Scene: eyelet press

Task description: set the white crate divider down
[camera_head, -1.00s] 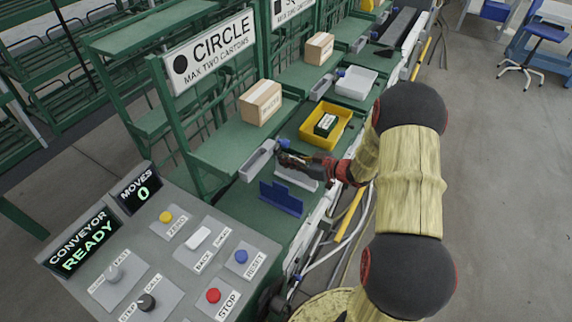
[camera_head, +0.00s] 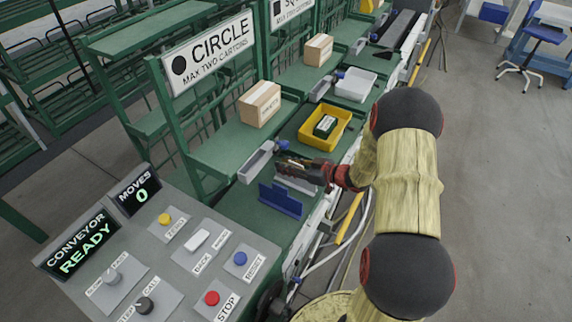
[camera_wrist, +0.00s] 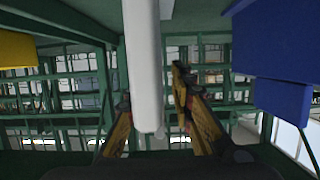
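The white crate divider (camera_head: 297,184) stands on the green surface between the blue divider and the yellow crate, partly hidden under my gripper. In the wrist view the divider (camera_wrist: 143,65) is a pale upright slab between the two fingers. My gripper (camera_head: 284,165) is at its top edge. In the wrist view my gripper (camera_wrist: 152,92) has its fingers apart, with a gap between the slab and the right finger; the left finger is partly covered by the slab, so contact there cannot be told.
The blue divider (camera_head: 281,200) stands close in front. The control panel (camera_head: 180,285) is at the lower left.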

